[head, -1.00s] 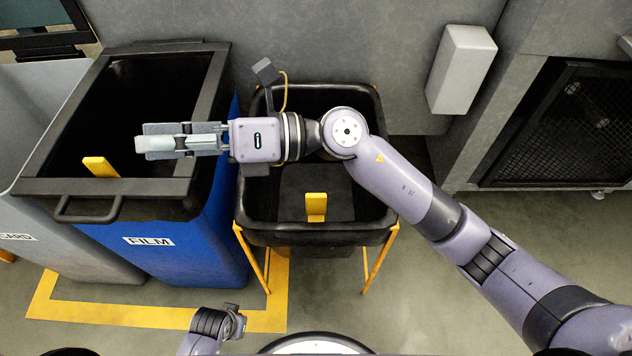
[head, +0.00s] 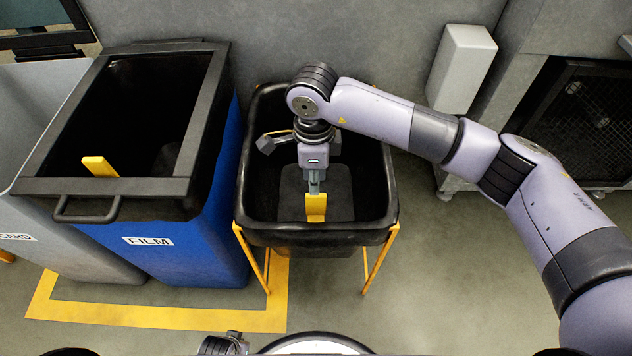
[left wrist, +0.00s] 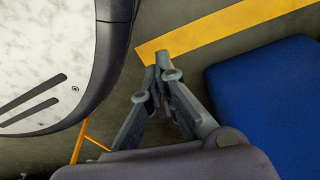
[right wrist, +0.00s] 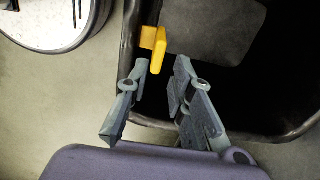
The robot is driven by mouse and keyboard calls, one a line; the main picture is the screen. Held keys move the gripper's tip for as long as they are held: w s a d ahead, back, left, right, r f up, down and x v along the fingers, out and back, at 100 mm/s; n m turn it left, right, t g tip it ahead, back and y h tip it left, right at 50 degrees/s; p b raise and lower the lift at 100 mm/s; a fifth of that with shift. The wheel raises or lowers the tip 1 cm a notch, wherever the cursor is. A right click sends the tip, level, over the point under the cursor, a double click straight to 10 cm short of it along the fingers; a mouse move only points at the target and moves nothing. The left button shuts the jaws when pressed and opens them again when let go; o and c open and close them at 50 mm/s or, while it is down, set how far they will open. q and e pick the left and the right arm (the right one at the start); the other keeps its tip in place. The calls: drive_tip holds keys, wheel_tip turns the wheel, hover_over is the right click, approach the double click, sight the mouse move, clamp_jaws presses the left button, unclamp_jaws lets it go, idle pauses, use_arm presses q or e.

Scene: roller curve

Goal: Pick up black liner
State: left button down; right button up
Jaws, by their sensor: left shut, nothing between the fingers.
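A black liner (head: 330,190) lies in the black tub (head: 270,237) on a yellow stand, with a yellow tab (head: 316,207) standing up at its front. In the right wrist view the yellow tab (right wrist: 155,45) is just ahead of my right fingertips, roughly between their lines. My right gripper (right wrist: 162,70) is open and empty; in the head view it points down over the tub, close behind the tab. My left gripper (left wrist: 160,72) is shut and empty, low above the floor, away from the tub; in the head view only part of its arm shows at the bottom edge.
A blue bin labelled FILM (head: 165,235) stands left of the tub, with another yellow tab (head: 98,166) inside. A grey bin (head: 30,100) is further left. A wall with a pale box (head: 462,68) is behind. Yellow tape (head: 150,316) marks the floor in front.

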sight(316, 205)
wheel_tip(316, 205, down, 6)
drive_tip(key=shift+r, duration=0.2)
wheel_tip(316, 205, down, 5)
drive_tip(key=shift+s+d+f, duration=0.1)
drive_tip(key=shift+d, duration=0.05)
clamp_jaws()
idle(0.6)
